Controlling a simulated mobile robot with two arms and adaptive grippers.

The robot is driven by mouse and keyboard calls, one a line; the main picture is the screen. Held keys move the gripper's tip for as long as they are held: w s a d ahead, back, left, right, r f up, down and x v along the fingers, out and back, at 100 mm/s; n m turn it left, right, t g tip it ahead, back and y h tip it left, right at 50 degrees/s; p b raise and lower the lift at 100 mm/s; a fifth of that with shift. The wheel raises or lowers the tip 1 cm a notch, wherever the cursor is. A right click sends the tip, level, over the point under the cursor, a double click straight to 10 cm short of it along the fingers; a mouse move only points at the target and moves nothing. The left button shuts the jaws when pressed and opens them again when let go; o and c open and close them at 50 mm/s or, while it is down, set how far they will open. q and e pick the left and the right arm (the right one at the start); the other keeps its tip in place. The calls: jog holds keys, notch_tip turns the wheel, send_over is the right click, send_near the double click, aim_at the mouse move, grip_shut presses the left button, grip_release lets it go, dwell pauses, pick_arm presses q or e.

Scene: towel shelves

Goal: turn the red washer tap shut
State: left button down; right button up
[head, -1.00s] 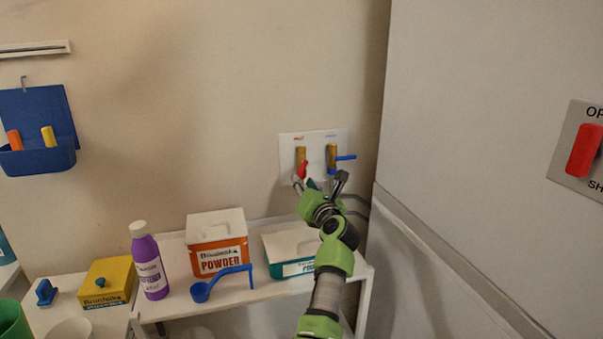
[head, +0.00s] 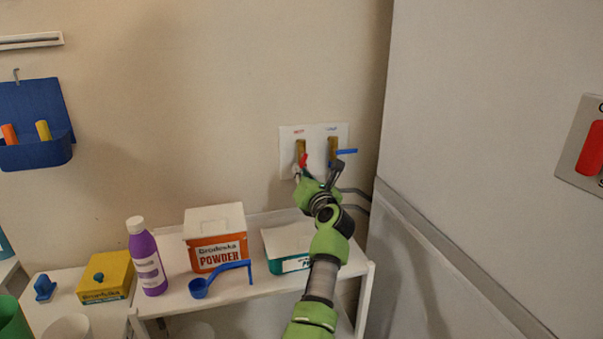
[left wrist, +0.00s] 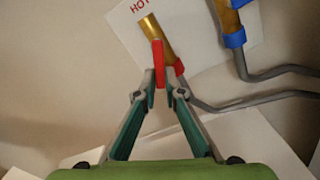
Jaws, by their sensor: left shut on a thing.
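The red washer tap (head: 303,160) is on a white wall plate under a red label, on a brass pipe. In the left wrist view, its red handle (left wrist: 158,60) is between my fingertips, below the brass pipe marked HOT. My left gripper (head: 304,171) reaches up to the plate and is shut on the red handle; it also shows in the left wrist view (left wrist: 163,78). The fingers hide part of the handle, so its exact angle is hard to tell. My right gripper is not in view.
A blue-handled tap (head: 346,152) is close on the right, its lever pointing right. Grey hoses (head: 354,192) run beside my gripper. Below are a shelf (head: 240,300), a powder box (head: 216,238), a purple bottle (head: 147,260) and a blue scoop (head: 220,278). A large grey panel (head: 470,150) stands at right.

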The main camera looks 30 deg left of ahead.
pick_arm(q)
jog(key=r+m+p, duration=0.1)
jog(key=m+p, duration=0.3)
jog(key=p, duration=0.2)
jog(key=s+a+r+m+p, duration=0.1)
jog(key=m+p, duration=0.3)
jog(key=p, duration=0.2)
jog(key=r+m+p, duration=0.2)
jog(key=m+p, duration=0.3)
jog(key=p, duration=0.2)
jog(key=shift+s+a, duration=0.3)
jog(key=shift+s, duration=0.05)
jog(key=c, duration=2.1)
grip_release()
jog(key=shift+c, duration=0.2)
jog(key=shift+f, duration=0.1)
